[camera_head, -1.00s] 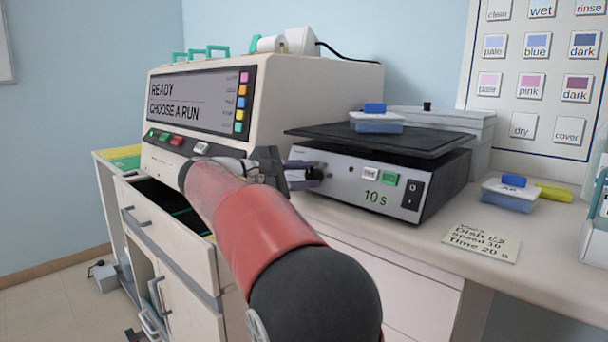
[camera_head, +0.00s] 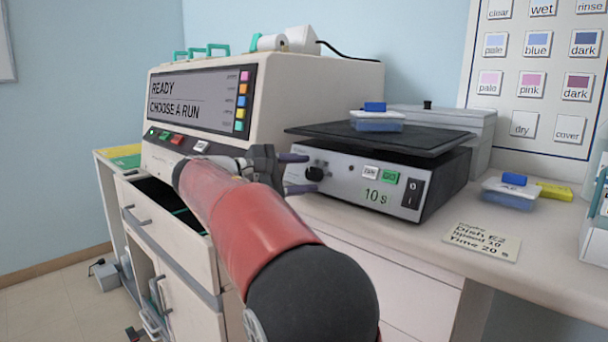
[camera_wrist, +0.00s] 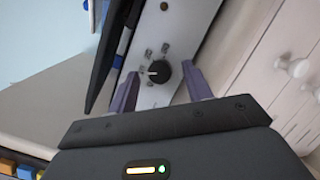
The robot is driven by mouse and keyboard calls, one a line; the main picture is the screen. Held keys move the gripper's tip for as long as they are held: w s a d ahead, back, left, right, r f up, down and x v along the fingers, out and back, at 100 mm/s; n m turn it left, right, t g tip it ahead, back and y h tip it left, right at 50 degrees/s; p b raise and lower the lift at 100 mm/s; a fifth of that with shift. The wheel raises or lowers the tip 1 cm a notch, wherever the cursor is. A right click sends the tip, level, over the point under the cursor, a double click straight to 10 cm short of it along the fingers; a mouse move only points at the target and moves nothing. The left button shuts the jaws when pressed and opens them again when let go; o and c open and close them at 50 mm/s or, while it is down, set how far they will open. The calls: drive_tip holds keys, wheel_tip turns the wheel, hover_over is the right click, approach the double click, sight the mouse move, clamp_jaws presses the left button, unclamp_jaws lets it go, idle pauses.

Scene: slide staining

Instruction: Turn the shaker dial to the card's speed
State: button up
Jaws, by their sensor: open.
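The shaker (camera_head: 345,190) stands on the counter with a black platform on top. Its black dial (camera_head: 315,173) is at the left of the front panel, and in the wrist view the dial (camera_wrist: 158,72) has a white mark pointing to the left of that picture. My gripper (camera_head: 299,173) is open, its purple fingers just short of the dial, one on each side; in the wrist view the gripper (camera_wrist: 162,88) holds nothing. The panel reads 10 s. The card (camera_head: 482,242) lists a dish, a speed that looks like 10, and Time 20 s.
A blue-lidded dish (camera_head: 376,122) sits on the shaker platform. Another blue-lidded dish (camera_head: 510,193) stands right of the shaker. The staining machine (camera_head: 260,100), reading READY CHOOSE A RUN, is behind my arm. An open drawer (camera_head: 165,235) is below left.

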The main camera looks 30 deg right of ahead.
drive_tip(key=a, duration=0.7)
drive_tip(key=shift+s+r, duration=0.25)
drive_tip(key=shift+r, duration=0.15)
drive_tip(key=shift+d, duration=0.1)
drive_tip(key=s+d+f+m+t+y, duration=0.2)
drive_tip(key=s+f+y, duration=0.6)
drive_tip(key=s+f, duration=0.45)
drive_tip(key=s+a+f+m+t+y, duration=0.2)
drive_tip(key=s+a+f+m+y, duration=0.4)
drive_tip(key=s+f, duration=0.7)
drive_tip(key=a+y, duration=0.2)
drive_tip(key=a, duration=0.1)
drive_tip(key=shift+s+m+y, duration=0.3)
drive_tip(key=shift+s+m, duration=0.05)
drive_tip(key=shift+m, duration=0.05)
